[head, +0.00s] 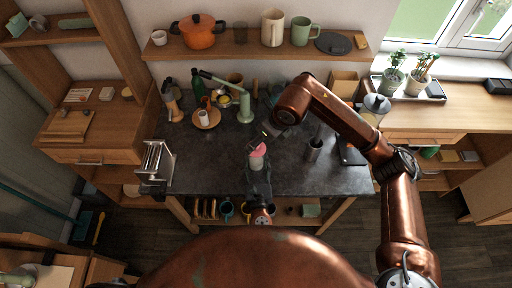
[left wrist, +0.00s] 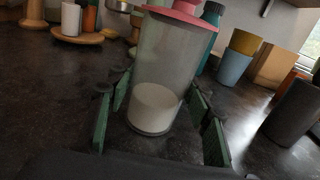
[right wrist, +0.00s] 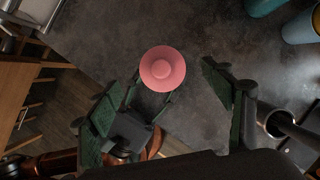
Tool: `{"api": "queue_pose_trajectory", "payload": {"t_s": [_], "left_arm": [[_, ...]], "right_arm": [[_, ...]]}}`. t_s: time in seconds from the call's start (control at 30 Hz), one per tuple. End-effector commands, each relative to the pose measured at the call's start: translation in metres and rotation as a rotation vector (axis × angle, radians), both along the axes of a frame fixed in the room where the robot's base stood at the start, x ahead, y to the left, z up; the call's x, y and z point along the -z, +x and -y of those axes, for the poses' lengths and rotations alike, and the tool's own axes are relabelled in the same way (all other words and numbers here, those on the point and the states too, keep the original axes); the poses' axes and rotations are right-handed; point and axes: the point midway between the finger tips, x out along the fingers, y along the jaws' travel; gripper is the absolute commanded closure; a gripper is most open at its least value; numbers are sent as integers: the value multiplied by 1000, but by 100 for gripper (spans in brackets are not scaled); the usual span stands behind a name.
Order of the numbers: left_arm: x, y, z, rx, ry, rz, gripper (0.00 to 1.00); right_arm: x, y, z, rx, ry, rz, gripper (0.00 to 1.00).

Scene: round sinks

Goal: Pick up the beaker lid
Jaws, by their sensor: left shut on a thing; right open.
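A clear beaker (left wrist: 165,65) with white contents at its bottom stands on the dark worktop, also seen in the head view (head: 256,163). The pink beaker lid (right wrist: 162,68) sits on its top; it shows in the head view (head: 260,148) and at the top edge of the left wrist view (left wrist: 187,11). My left gripper (left wrist: 160,100) is shut on the beaker, with green-padded fingers on both sides. My right gripper (right wrist: 165,80) is open and empty above the lid, which appears between its fingers in the right wrist view, not gripped.
A dark cup with a rod (head: 314,149) stands right of the beaker. A metal rack (head: 156,163) is at the worktop's left end. The worktop left of the beaker is clear.

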Motion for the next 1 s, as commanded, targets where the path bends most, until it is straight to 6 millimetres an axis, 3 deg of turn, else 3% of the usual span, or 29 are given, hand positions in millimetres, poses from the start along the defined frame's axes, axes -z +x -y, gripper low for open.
{"api": "queue_pose_trajectory", "payload": {"t_s": [0.5,0.77,1.0], "left_arm": [[6,-1,-2,-2,0,-10,84],[6,-1,-2,-2,0,-9,84],[5,-1,-2,-2,0,-9,84]], "right_arm": [[52,13,-15,0,1,-4,26],[54,14,-15,0,0,-1,26],[54,14,-15,1,0,-2,42]]}}
